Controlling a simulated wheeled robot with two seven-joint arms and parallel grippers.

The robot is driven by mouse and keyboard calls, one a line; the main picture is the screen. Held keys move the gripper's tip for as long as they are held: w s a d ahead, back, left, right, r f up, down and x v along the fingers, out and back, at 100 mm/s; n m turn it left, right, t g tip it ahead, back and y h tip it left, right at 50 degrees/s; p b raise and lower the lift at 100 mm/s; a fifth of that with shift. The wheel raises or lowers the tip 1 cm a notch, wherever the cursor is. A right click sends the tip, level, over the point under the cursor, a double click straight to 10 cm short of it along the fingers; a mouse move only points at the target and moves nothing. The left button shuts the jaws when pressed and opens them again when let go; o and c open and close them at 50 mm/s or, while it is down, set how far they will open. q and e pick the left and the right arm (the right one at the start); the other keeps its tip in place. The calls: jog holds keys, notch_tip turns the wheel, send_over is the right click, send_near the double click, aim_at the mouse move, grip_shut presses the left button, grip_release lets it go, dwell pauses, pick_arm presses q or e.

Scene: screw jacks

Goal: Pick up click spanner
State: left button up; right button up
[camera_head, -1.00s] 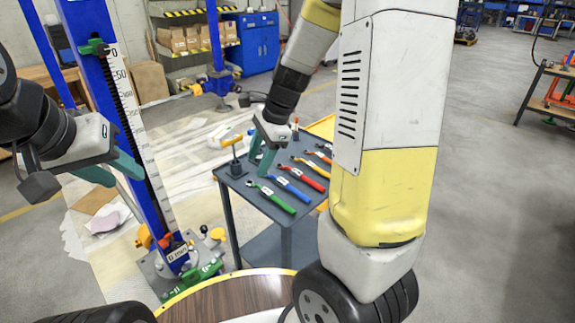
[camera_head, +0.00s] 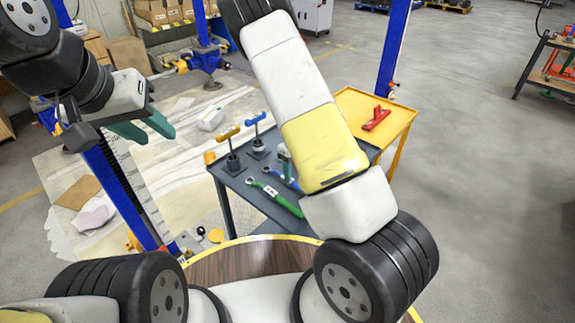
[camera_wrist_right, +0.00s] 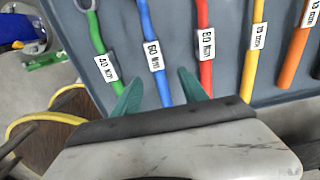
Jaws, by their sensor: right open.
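Several labelled spanners lie side by side on a grey cart top. In the right wrist view they are green (camera_wrist_right: 97,40), blue (camera_wrist_right: 150,35) marked 60 Nm, red (camera_wrist_right: 204,45) marked 80 Nm, yellow (camera_wrist_right: 255,45) and orange (camera_wrist_right: 293,50). My right gripper (camera_wrist_right: 160,86) is open, its teal fingertips to either side of the blue handle in the picture; their height above it is unclear. In the head view the green (camera_head: 280,200) and blue (camera_head: 283,180) spanners show, and my right arm hides the others. My left gripper (camera_head: 148,128) is open and empty, left of the cart.
Two T-handled tools, orange (camera_head: 229,134) and blue (camera_head: 256,121), stand at the back of the grey cart (camera_head: 232,180). A yellow-topped table (camera_head: 352,103) with a red part (camera_head: 376,118) is beyond my right arm. A blue jack column (camera_head: 120,190) stands at left.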

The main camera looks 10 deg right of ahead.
aim_at(292, 183)
jog(key=f, duration=0.5)
jog(key=shift+s, duration=0.25)
jog(key=shift+r, duration=0.1)
grip_shut()
dwell(1.0)
